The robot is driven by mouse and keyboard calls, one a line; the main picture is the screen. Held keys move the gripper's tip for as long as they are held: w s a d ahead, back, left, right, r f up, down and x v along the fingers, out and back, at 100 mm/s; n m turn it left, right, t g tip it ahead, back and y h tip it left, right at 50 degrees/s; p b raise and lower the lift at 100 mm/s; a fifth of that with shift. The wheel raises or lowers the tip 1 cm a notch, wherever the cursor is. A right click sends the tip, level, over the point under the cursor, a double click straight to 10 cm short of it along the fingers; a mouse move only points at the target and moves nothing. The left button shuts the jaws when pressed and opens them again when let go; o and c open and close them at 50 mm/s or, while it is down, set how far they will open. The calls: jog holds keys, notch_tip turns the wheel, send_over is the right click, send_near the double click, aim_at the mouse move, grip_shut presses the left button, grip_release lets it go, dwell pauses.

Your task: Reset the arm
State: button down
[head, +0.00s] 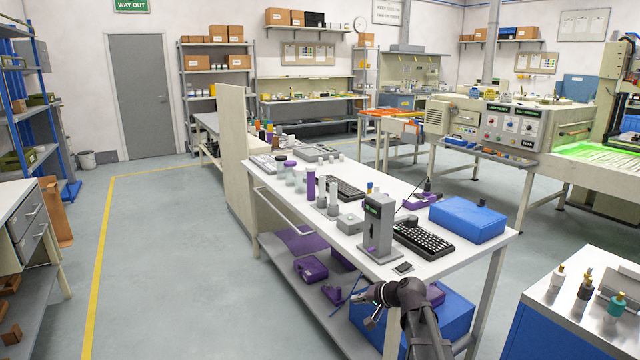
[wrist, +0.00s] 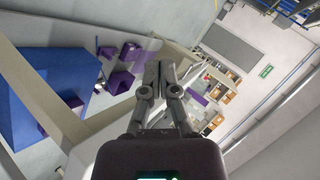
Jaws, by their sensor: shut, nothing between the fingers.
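My arm reaches in from the bottom of the head view. My gripper (head: 372,310) hangs in front of the near edge of the white workbench (head: 462,274), beside its lower shelf. In the wrist view my gripper (wrist: 158,68) has its two fingers together, with nothing between them. A black keyboard (head: 422,240) lies on the bench top next to a grey device with a small display (head: 378,228). A second dark keyboard (head: 346,189) lies further back on the bench.
A blue case (head: 467,219) sits at the bench's right end. A blue cabinet with bottles (head: 545,335) stands at the right. The floor left of the bench is open, with a yellow line (head: 101,255).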

jog(key=s+d+f+n+g+h, duration=0.1)
jog(key=s+d+f+g+h, duration=0.15)
jog(key=s, duration=0.55)
jog(key=s+d+f+n+g+h, duration=0.1)
jog(key=s+d+f+g+h, duration=0.15)
jog(key=s, duration=0.45)
jog(key=s+d+f+n+g+h, duration=0.1)
jog(key=s+f+n+g+h, duration=0.15)
jog(key=s, duration=0.55)
notch_tip(320, 180, up, 18)
jog(key=p, duration=1.8)
jog(key=shift+m+h, duration=0.45)
jog(key=shift+w+f+t, duration=0.1)
jog(key=shift+f+t, duration=0.05)
jog(key=shift+t, duration=0.1)
notch_tip(320, 180, down, 26)
jog(key=b, duration=2.6)
